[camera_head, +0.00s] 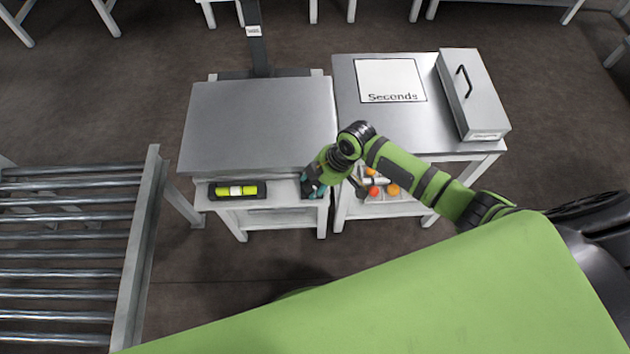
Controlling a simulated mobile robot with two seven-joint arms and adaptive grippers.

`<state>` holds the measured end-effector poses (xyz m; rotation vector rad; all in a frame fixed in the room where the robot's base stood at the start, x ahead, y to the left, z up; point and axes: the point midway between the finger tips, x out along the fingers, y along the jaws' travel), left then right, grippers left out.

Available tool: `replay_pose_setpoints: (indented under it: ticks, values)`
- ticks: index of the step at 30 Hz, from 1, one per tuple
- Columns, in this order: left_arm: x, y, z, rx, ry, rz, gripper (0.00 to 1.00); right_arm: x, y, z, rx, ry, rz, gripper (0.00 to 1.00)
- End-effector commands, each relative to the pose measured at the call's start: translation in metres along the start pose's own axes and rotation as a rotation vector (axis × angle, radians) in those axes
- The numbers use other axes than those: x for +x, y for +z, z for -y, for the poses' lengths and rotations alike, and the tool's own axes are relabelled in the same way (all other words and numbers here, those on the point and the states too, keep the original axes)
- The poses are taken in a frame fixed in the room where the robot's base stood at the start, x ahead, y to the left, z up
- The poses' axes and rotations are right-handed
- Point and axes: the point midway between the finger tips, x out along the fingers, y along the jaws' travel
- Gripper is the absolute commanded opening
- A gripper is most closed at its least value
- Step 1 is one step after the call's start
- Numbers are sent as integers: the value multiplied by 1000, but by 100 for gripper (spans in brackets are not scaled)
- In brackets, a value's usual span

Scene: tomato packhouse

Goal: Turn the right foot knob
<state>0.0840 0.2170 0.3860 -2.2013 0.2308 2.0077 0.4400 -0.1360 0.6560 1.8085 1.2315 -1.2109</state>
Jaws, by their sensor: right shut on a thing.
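The grey scale (258,120) has a wide flat platform and stands on a white table (225,192). My right gripper (309,190) is at the front right corner of the scale, below the platform edge. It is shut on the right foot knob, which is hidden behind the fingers. A spirit level (237,190) with a yellow-green vial is at the front left of the scale; its bubble is too small to read surely. The left gripper is not in view.
A second table (345,110) to the right bears a sheet marked "Seconds" (390,80) and a grey box with a black handle (475,95). Tomatoes (392,190) lie on its lower shelf. A roller conveyor (150,240) stands at the left. A dark column (257,40) rises behind the scale.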

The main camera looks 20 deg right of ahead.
Motion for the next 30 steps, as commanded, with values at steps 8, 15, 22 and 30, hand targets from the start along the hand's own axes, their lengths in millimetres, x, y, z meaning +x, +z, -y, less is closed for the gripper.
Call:
replay_pose_setpoints:
  ticks: [8, 15, 22, 30]
  values:
    - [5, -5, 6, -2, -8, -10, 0, 2, -4, 2, -150, -68, -10, 15]
    - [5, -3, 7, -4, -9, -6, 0, 2, -5, 3, -152, -71, -12, 15]
    - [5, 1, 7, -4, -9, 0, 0, 1, -4, 2, -151, -69, -10, 70]
    - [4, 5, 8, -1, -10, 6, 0, -5, -2, 0, -151, -65, -6, 70]
